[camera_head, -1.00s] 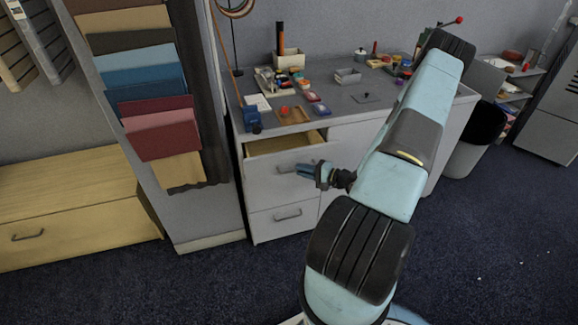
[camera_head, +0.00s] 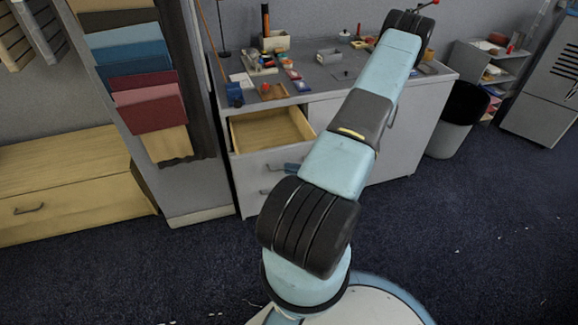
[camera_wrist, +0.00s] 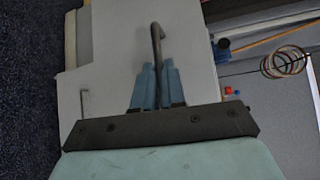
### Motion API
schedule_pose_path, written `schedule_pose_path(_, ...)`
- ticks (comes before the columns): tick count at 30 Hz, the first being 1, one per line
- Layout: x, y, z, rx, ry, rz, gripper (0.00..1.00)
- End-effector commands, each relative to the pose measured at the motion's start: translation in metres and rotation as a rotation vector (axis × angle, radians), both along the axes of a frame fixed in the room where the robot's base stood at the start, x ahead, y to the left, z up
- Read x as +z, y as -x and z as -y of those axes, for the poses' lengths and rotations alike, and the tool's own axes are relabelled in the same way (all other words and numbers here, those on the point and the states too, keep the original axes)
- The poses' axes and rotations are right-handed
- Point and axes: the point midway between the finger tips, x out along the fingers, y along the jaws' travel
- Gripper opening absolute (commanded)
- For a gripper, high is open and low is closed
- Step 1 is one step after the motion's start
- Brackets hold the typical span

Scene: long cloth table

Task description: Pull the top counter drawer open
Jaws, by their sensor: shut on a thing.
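The top counter drawer (camera_head: 272,131) stands well out from the white counter, its pale wooden inside bare in the head view. Its grey bar handle (camera_wrist: 155,45) runs between my fingers in the wrist view. My gripper (camera_wrist: 157,75) is shut on this handle, with blue fingers on both sides of it. In the head view my gripper (camera_head: 291,167) shows only in part at the drawer front; my arm hides the rest. The lower drawer is shut, and its handle (camera_wrist: 85,104) shows at the left of the wrist view.
The counter top (camera_head: 345,68) carries small trays, a blue tool and several small items. A rack of coloured cloth samples (camera_head: 150,105) stands close on the left, beside a low wooden chest (camera_head: 65,185). A dark bin (camera_head: 458,120) stands right.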

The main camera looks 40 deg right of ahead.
Motion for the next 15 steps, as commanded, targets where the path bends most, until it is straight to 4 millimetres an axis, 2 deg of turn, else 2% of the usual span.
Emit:
schedule_pose_path(10, -0.004, 0.007, 0.007, -0.016, 0.000, -0.013, 0.00)
schedule_pose_path(11, -0.004, 0.007, 0.008, -0.017, 0.000, -0.013, 0.12)
schedule_pose_path(15, -0.004, 0.007, 0.009, -0.020, 0.001, -0.011, 0.26)
